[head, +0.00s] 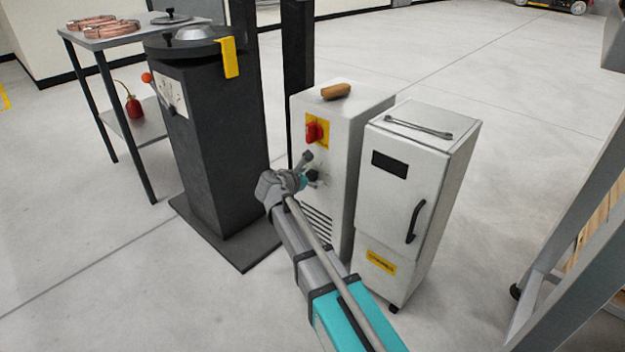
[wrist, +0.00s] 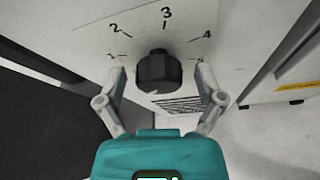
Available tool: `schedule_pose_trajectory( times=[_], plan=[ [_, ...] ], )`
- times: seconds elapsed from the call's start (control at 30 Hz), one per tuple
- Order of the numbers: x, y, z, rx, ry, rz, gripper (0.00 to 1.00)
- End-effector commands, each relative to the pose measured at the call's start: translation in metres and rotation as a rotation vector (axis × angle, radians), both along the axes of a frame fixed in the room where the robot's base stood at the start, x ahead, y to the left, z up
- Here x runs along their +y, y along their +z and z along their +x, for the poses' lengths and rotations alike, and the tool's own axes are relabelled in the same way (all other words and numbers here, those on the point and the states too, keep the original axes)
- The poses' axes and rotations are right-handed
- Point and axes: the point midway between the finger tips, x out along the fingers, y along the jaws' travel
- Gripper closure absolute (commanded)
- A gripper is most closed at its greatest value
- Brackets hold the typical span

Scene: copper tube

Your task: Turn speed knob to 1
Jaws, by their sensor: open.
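The speed knob (wrist: 159,72) is a black faceted knob on a pale dial plate (wrist: 107,32) in the wrist view. The plate carries marks 1, 2, 3 and 4 around the knob, and another mark at right is partly hidden by a finger. Which mark the knob points to, I cannot tell. My gripper (wrist: 164,84) is open, with one finger on each side of the knob and gaps between fingers and knob. In the head view my gripper (head: 310,172) is at the front of the white control cabinet (head: 340,200), and the knob there is a small dark shape, partly hidden.
A red switch (head: 315,131) on a yellow plate sits above the knob. A brown object (head: 336,91) lies on the cabinet. A second white cabinet (head: 405,220) with a wrench (head: 418,129) stands close at right. A dark pedestal (head: 215,140) stands at left.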

Motion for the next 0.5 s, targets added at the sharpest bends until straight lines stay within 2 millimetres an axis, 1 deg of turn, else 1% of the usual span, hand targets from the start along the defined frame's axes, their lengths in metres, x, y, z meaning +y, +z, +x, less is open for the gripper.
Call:
schedule_pose_trajectory(
  times=[0.37, 0.5],
  plan=[
    [-0.0013, -0.0009, 0.0023, 0.0, 0.001, 0.0, 0.13],
    [-0.0012, -0.0009, 0.0022, 0.0, 0.0, 0.0, 0.39]
  ],
)
